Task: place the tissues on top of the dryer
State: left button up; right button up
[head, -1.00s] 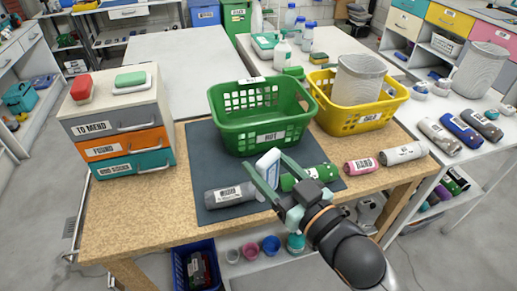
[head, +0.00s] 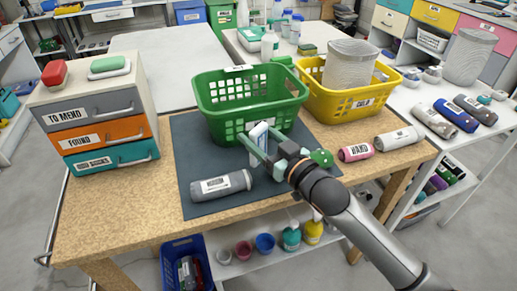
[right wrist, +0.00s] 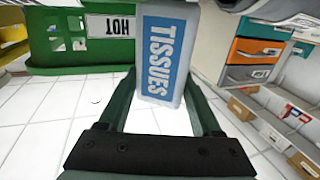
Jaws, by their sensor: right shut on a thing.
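The tissues, a small white pack with a blue label (head: 258,132), are held upright in my right gripper (head: 256,143). They also show in the right wrist view (right wrist: 160,52), where the word TISSUES is readable between the two green fingers. The right gripper (right wrist: 160,88) is shut on the pack, in front of the green basket (head: 228,122) and seemingly above the dark mat (head: 190,150). I cannot make out a dryer for certain in either view. My left gripper is not in view.
A drawer unit (head: 100,112) stands at the left of the wooden table, with red and green items on its top. A grey roll (head: 221,185) lies on the mat. A yellow basket (head: 345,103) is at the right, near a pink roll (head: 356,152). The table's front left is clear.

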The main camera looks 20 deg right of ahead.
jog(key=shift+w+d+f, duration=0.1)
jog(key=shift+w+f, duration=0.1)
jog(key=shift+f, duration=0.15)
jog(key=shift+f+b, duration=0.5)
jog(key=shift+f, duration=0.95)
jog(key=shift+f, duration=0.2)
jog(key=o, duration=1.5)
jog(key=shift+c, duration=0.2)
